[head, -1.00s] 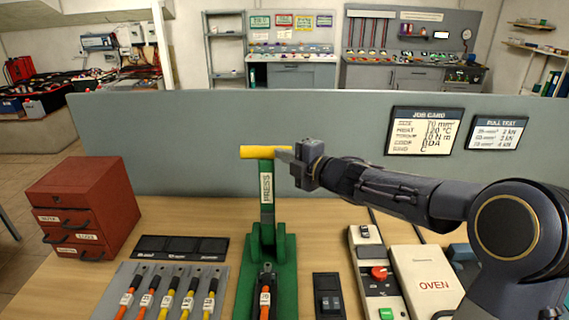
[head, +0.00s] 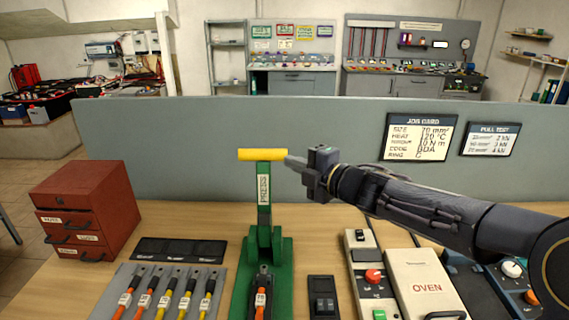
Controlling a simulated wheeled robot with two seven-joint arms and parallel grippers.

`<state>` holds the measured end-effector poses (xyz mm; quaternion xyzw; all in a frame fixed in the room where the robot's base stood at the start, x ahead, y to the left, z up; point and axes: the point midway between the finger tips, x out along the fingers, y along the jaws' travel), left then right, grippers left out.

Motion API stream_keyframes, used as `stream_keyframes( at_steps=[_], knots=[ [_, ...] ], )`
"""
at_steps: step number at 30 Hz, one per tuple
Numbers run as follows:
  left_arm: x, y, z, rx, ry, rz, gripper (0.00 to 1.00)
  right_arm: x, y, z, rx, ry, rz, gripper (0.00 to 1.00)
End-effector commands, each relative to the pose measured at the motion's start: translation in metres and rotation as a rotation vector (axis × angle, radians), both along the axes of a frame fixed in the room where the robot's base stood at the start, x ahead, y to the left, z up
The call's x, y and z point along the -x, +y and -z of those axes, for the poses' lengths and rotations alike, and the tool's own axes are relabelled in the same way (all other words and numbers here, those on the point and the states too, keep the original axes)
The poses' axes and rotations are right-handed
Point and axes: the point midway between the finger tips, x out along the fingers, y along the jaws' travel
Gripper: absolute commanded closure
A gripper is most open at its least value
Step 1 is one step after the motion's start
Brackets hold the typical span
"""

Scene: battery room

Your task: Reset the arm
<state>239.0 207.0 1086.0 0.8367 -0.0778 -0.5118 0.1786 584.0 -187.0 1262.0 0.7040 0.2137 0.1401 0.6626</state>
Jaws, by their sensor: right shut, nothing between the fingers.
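My right gripper (head: 298,161) is shut and empty. Its fingertips are beside the right end of the yellow handle (head: 262,155) of the green press; from this view I cannot tell whether they touch. The green press (head: 264,250) stands on the bench with its lever upright and labelled PRESS. A cable with a lug (head: 262,290) lies in the press base. My right arm reaches in from the right edge. My left gripper is not in view.
A red drawer box (head: 85,210) stands at the left. Several lugged cables lie on a grey rack (head: 125,290). A control box (head: 370,275) and a white oven (head: 426,283) stand at the right, under my arm. A grey partition (head: 180,140) closes the bench's back.

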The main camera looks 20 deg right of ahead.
Motion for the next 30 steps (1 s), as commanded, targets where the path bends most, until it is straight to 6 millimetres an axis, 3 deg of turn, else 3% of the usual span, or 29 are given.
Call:
stream_keyframes(
  at_steps=[6,14,17,19,22,24,26,30],
  knots=[
    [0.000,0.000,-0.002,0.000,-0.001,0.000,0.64,0.029,-0.019,-0.011,0.000,-0.003,0.003,1.00],
    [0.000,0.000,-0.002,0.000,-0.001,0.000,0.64,0.040,-0.026,-0.014,-0.013,0.004,0.014,1.00],
    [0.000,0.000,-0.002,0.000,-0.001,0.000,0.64,0.047,-0.043,-0.017,-0.099,0.044,0.115,1.00],
    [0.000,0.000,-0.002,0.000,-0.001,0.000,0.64,0.060,-0.065,-0.016,-0.226,0.111,0.251,1.00],
    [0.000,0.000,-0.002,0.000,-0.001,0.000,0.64,0.099,-0.102,0.005,-0.495,0.283,0.502,1.00],
    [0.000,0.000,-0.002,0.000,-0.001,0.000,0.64,0.139,-0.116,0.036,-0.709,0.452,0.675,1.00],
    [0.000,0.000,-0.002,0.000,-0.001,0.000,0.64,0.175,-0.116,0.066,-0.872,0.604,0.793,1.00],
    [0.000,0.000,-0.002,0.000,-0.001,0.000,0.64,0.252,-0.087,0.125,-1.157,0.946,0.975,1.00]
  ],
)
